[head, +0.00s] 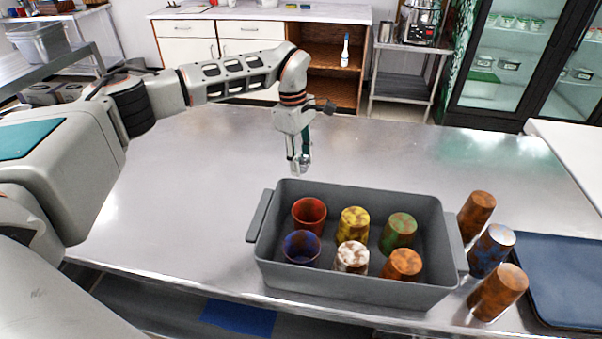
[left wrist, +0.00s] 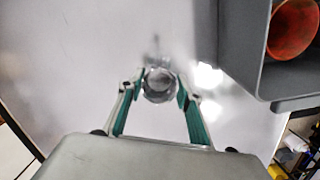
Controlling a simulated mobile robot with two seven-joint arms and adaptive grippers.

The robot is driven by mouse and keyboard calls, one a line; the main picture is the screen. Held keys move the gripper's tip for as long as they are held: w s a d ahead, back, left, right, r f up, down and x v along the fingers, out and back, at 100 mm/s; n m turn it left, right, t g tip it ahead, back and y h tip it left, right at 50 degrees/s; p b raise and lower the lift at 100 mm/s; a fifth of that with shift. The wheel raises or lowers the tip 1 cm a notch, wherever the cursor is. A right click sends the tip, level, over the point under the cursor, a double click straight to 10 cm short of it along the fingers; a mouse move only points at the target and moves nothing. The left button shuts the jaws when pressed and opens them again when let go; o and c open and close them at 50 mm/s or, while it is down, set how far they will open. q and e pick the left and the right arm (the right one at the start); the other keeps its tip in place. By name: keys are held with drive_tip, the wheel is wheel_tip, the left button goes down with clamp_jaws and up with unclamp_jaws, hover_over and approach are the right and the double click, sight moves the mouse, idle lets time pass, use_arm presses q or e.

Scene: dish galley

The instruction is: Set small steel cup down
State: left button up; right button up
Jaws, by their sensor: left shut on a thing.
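My left gripper (head: 301,160) points down over the steel table, just behind the grey bin's back left corner. It is shut on the small steel cup (head: 305,158), of which only a little shows in the head view. In the left wrist view the cup's round rim (left wrist: 159,86) sits between the two green-padded fingers (left wrist: 158,95). I cannot tell whether the cup touches the table or hangs slightly above it. My right gripper is in neither view.
The grey bin (head: 262,232) holds several coloured cups, including a red one (head: 309,214) that also shows in the left wrist view (left wrist: 293,28). Three cups stand right of it, beside a dark blue tray (head: 560,275). The steel table (head: 200,200) is clear left of and behind the bin.

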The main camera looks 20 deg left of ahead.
use_arm(q)
drive_tip(key=shift+f, duration=2.35)
drive_tip(key=shift+f, duration=0.15)
drive_tip(key=o, duration=0.9)
